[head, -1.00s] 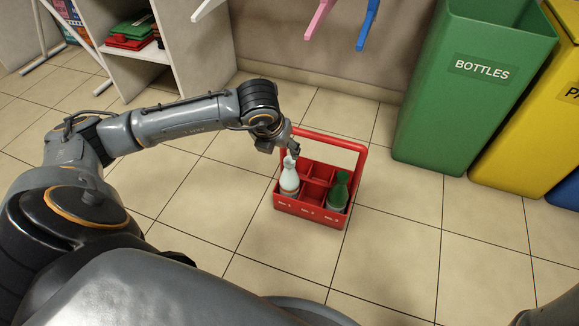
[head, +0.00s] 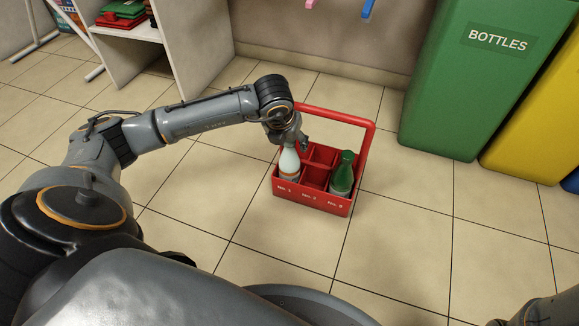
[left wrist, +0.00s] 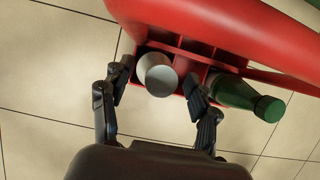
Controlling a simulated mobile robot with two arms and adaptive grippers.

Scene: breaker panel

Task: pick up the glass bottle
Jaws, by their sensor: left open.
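A red carrier (head: 312,203) with compartments and a tall handle stands on the floor. A white bottle (head: 289,162) stands upright in its left front compartment, and a dark green bottle (head: 342,176) stands in the right front one. My left gripper (head: 291,139) is at the top of the white bottle and partly hides it. In the left wrist view, my open left gripper (left wrist: 158,78) has one finger on each side of the white bottle (left wrist: 155,72). I cannot tell whether the fingers touch it. The green bottle (left wrist: 236,95) lies just outside the right-hand finger there.
The carrier's red handle (head: 372,135) rises behind and right of the bottles. A green bin (head: 470,110) marked BOTTLES and a yellow bin (head: 535,135) stand at the right. A white shelf (head: 190,50) stands at the back left. The tiled floor around the carrier is clear.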

